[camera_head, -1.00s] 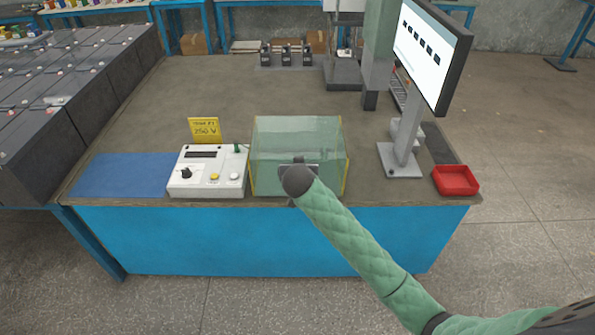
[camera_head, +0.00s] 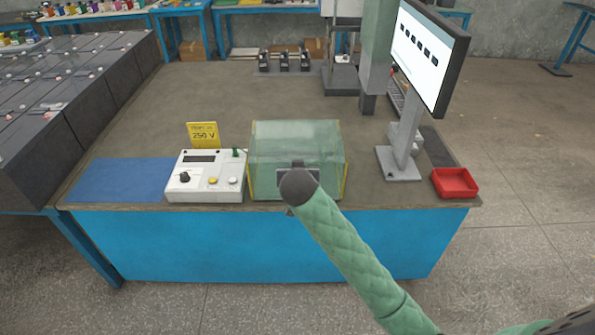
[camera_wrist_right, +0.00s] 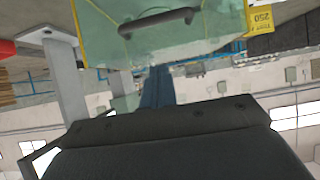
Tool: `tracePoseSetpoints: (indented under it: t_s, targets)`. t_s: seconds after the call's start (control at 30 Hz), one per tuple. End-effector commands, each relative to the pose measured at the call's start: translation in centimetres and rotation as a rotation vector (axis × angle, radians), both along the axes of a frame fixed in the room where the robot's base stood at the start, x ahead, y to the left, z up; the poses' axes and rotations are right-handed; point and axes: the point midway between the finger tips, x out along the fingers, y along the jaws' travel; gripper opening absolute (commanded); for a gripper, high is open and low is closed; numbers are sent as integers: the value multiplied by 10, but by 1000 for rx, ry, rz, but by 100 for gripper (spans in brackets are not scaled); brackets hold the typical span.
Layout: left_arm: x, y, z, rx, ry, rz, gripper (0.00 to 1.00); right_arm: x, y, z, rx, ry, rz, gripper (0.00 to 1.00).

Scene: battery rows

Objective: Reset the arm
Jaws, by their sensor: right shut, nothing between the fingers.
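My right arm in its green sleeve comes in from the lower right in the head view. Its gripper (camera_head: 291,170) is in front of the clear greenish box (camera_head: 318,143) at the table's front edge. The wrist hides most of the gripper; it is shut and empty. Whether it touches the box cannot be told. The right wrist view shows the box (camera_wrist_right: 203,37) with a dark handle (camera_wrist_right: 158,21), apart from the dark gripper body (camera_wrist_right: 165,125) below it. My left gripper is not in view.
A white tester (camera_head: 207,185) with knobs and a yellow 250 V sign (camera_head: 203,135) stands left of the box, beside a blue mat (camera_head: 122,180). A monitor on a stand (camera_head: 398,165) and a red tray (camera_head: 455,183) are to the right. The middle of the table (camera_head: 210,95) is clear.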

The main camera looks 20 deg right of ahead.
Motion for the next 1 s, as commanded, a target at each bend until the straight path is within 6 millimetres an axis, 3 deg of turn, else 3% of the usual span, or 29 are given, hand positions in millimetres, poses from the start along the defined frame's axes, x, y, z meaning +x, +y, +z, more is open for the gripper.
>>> tracePoseSetpoints:
  t_s: [0.2, 0.43, 0.57, 0.67, 0.87, 1.0]
  targets:
    - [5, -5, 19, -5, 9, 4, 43, -23, 6, 11, 2, -2, 0, 0]
    - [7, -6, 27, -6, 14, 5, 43, -30, 8, 15, 0, 0, -1, 0]
    - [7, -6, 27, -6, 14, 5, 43, -31, 8, 2, -4, 21, 7, 0]
    - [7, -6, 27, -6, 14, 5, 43, -33, 9, -32, -15, 74, 28, 0]
    - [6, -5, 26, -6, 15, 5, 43, -55, 11, -147, -38, 242, 109, 0]
    - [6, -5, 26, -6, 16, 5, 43, -84, 12, -229, -44, 356, 168, 0]
